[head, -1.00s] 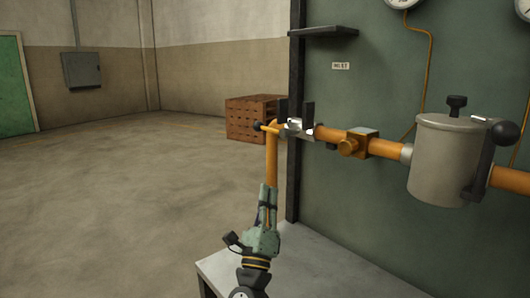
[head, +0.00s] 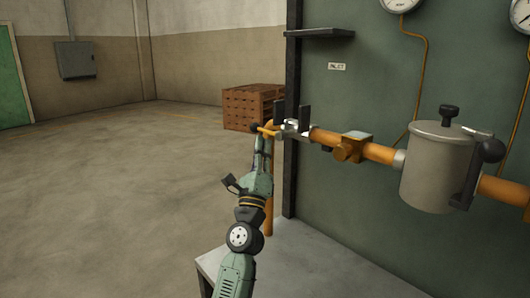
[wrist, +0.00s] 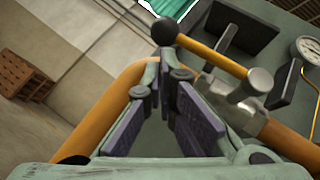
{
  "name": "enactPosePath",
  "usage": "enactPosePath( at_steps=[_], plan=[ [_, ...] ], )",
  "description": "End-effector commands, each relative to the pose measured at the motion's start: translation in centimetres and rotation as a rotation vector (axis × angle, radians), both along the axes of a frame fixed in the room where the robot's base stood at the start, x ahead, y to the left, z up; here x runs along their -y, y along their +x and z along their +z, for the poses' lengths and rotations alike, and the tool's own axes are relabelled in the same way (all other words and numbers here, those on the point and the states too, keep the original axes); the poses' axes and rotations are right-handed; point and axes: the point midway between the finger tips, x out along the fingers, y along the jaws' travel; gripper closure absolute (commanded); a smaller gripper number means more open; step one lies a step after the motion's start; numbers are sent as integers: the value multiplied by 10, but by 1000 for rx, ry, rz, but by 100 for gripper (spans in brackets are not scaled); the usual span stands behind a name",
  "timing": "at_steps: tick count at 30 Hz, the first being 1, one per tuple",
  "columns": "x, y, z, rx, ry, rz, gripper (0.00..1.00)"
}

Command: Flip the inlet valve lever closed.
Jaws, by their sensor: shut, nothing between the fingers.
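The inlet valve lever (head: 269,131) is a yellow bar with a black ball knob (head: 255,127), sticking out to the left from the silver valve body (head: 294,128). In the wrist view the lever (wrist: 208,53) runs from the knob (wrist: 165,31) at the upper middle down right to the valve stem. My gripper (head: 262,143) is just below the knob end of the lever in the head view. In the wrist view my gripper (wrist: 164,75) is shut and empty, its fingertips pointing up towards the knob. I cannot tell whether they touch the lever.
An orange pipe (head: 269,212) drops behind my gripper. The pipe line runs right to a grey canister (head: 433,165) with a black handle. A green panel (head: 370,100) carries an INLET label (head: 337,66) and gauges. A grey bench top (head: 310,262) lies below. The floor at left is clear.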

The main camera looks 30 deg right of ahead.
Motion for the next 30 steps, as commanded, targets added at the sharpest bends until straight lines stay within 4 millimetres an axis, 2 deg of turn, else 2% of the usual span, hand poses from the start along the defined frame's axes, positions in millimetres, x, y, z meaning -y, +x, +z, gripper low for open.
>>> enactPosePath(
  at_steps=[17,30],
  plan=[
    [0,1,-3,31,3,1,100],
    [0,2,3,83,10,0,100]
  ],
)
